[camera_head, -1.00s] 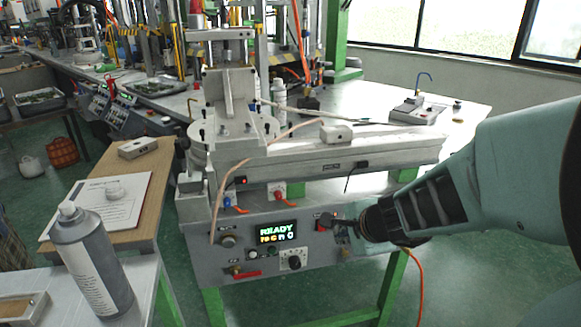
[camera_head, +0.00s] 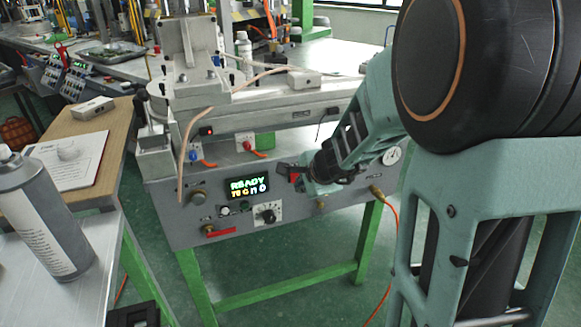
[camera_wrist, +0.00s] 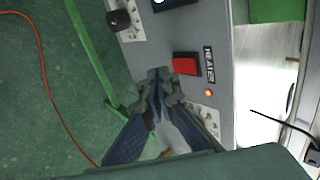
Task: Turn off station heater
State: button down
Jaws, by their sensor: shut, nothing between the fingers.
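The station's grey control panel (camera_head: 175,222) carries a red rocker switch (camera_wrist: 186,64) beside a label (camera_wrist: 209,63) that reads like "HEATER". A small lamp (camera_wrist: 208,92) next to the label shows orange-red. My gripper (camera_wrist: 160,76) is shut and empty, with its fingertips right beside the red switch. Whether they touch it I cannot tell. In the head view my gripper (camera_head: 284,168) is at the panel, and the red switch (camera_head: 295,178) is partly hidden behind it. The display (camera_head: 248,187) reads "READY".
A black knob (camera_head: 267,215), a red-handled valve (camera_head: 220,232) and a gauge (camera_head: 392,155) are on the same panel. An orange hose (camera_head: 392,222) hangs at its right. A spray can (camera_head: 42,215) stands on the table at left.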

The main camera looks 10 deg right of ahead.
aim_at(294, 178)
jog(key=shift+w+a, duration=0.2)
jog(key=shift+w, duration=1)
jog(key=shift+f, duration=0.1)
jog(key=shift+w+f, duration=0.2)
jog(key=shift+w, duration=0.05)
jog(key=shift+r, duration=0.1)
jog(key=shift+r+p, duration=0.55)
jog(key=shift+r, duration=0.2)
jog(key=shift+f, duration=0.1)
